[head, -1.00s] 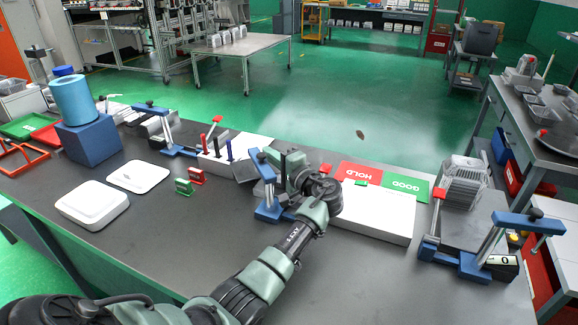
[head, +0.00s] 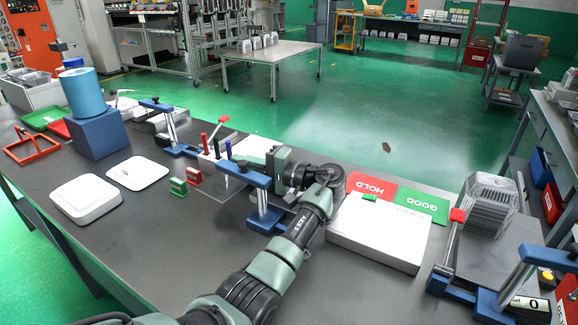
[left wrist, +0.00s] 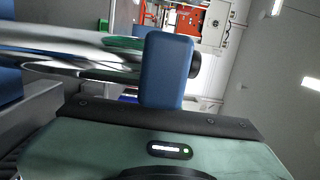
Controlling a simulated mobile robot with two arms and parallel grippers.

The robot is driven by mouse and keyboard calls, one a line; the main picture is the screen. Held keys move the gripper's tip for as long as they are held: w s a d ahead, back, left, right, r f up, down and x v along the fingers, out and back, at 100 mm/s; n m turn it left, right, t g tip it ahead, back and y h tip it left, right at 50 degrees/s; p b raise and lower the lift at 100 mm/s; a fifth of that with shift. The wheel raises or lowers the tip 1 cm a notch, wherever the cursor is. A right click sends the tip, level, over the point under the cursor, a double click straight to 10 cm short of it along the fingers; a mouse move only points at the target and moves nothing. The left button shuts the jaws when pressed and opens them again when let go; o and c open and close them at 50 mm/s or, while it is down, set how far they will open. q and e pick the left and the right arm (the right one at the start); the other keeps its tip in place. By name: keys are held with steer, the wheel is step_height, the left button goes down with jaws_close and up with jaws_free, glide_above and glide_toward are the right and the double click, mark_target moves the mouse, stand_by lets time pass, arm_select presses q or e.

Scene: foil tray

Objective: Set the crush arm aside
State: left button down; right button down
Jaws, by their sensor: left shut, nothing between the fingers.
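A blue crush arm (head: 250,176) sits on a metal post above a blue base (head: 264,221) at the middle of the bench. In the head view it reaches left from the post, with a thin rod hanging under its free end. My left gripper (head: 278,165) is beside the arm, just to its right; it is shut and empty. In the left wrist view a blue block (left wrist: 167,72) and a shiny metal rod (left wrist: 80,62) show close in front of the gripper. Contact cannot be told. My right gripper is not in view.
Right of my left arm lies a white block (head: 375,240) with red HOLD and green GOOD cards (head: 420,205) behind it. More blue-armed stands are at back left (head: 157,106) and right (head: 545,252). Stacked foil trays (head: 490,205) stand right.

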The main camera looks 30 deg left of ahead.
arm_select(q)
steer(key=shift+s+a+n+g, duration=0.15)
steer(key=shift+n+g, duration=0.15)
steer(key=shift+g, duration=0.2)
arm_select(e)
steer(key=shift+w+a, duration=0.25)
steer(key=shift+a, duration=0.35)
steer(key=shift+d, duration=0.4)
